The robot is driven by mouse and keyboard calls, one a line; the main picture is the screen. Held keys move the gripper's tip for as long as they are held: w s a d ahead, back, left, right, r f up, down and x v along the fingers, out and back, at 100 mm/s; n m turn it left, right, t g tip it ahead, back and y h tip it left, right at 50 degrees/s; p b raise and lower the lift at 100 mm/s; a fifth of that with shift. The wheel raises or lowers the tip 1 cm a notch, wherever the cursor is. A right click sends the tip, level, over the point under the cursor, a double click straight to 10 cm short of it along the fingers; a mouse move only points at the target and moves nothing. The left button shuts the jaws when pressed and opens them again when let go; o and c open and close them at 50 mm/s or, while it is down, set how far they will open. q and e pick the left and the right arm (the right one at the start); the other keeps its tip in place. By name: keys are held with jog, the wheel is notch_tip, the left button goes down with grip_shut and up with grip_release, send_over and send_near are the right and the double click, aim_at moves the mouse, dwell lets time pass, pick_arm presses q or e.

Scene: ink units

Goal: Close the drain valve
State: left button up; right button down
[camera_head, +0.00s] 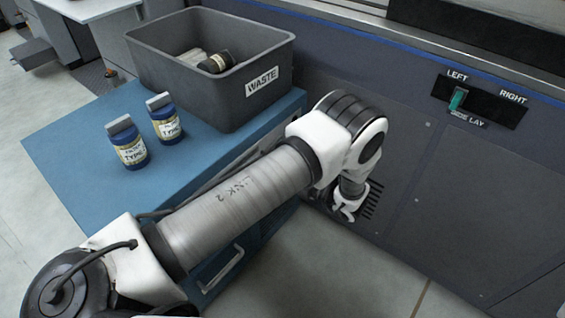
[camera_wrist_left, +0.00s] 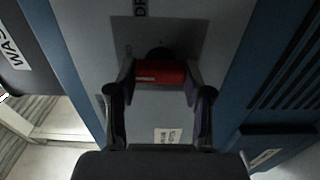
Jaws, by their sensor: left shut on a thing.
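The drain valve shows in the left wrist view as a red handle (camera_wrist_left: 160,72) lying crosswise in front of a grey plate (camera_wrist_left: 190,38). Part of a dark label starting "DR" (camera_wrist_left: 140,8) is above it. My left gripper (camera_wrist_left: 160,78) is shut on the red handle, with one finger at each end of it. In the head view my left arm reaches down beside the blue cabinet, and its own links hide the valve and most of the gripper. My right gripper is in neither view.
A blue cabinet (camera_head: 75,150) carries a grey waste bin (camera_head: 215,85) and two blue bottles, one nearer (camera_head: 130,150) and one farther (camera_head: 165,122). A dark machine panel (camera_head: 420,180) with a green LEFT/RIGHT switch (camera_head: 457,100) stands at right. Floor (camera_head: 330,280) is clear in front.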

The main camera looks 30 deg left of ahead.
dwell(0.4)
pick_arm(q)
jog(key=o, duration=1.2)
jog(key=shift+c, duration=0.2)
